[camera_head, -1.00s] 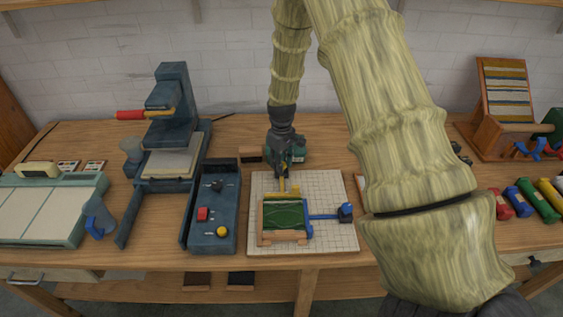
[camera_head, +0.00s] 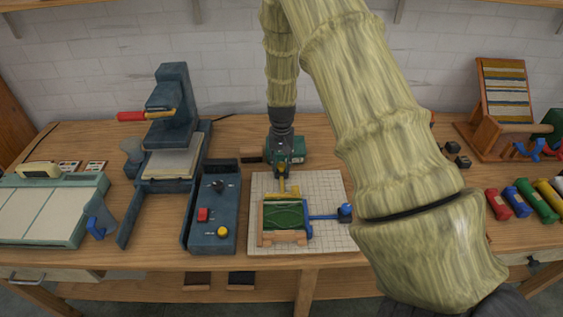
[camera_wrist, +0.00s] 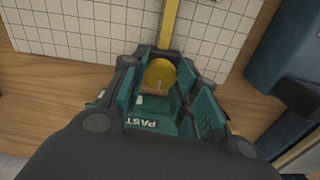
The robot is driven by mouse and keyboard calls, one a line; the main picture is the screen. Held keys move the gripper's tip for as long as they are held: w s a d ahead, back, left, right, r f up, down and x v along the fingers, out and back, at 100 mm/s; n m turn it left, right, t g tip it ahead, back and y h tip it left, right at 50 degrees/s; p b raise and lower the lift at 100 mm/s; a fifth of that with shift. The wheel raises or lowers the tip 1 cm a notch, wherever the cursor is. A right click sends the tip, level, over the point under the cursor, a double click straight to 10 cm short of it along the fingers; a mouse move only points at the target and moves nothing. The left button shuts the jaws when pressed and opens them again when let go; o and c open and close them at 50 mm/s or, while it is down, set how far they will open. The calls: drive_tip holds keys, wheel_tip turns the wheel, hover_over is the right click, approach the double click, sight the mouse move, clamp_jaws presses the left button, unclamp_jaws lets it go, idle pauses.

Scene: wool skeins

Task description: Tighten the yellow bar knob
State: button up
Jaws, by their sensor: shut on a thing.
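The yellow bar knob (camera_wrist: 158,75) is a round disc with a small mark on its face, at the end of the yellow bar (camera_wrist: 171,20). In the head view the yellow bar (camera_head: 282,187) stands at the back of a small wooden frame (camera_head: 284,239) with a green panel (camera_head: 284,215). My gripper (camera_wrist: 155,82) points down over the knob, its green and dark fingers on either side, shut on it. In the head view my gripper (camera_head: 284,163) is behind the frame and hides most of the knob.
A blue bar with a knob (camera_head: 344,211) sticks out right of the frame, on a white gridded board (camera_head: 338,185). A blue-grey box (camera_head: 215,240) with red and yellow buttons stands close on the left, a press (camera_head: 174,130) beyond it. Coloured rolls (camera_head: 525,200) lie far right.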

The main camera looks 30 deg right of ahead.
sight(282, 164)
drive_tip(key=m+p, duration=0.1)
drive_tip(key=m, duration=0.5)
drive_tip(key=shift+r, duration=0.1)
drive_tip(key=m, duration=0.5)
drive_tip(key=shift+p, duration=0.4)
drive_tip(key=shift+m, duration=0.5)
drive_tip(key=o, duration=1)
drive_tip(key=shift+o, duration=0.2)
wheel_tip(282, 164, up, 12)
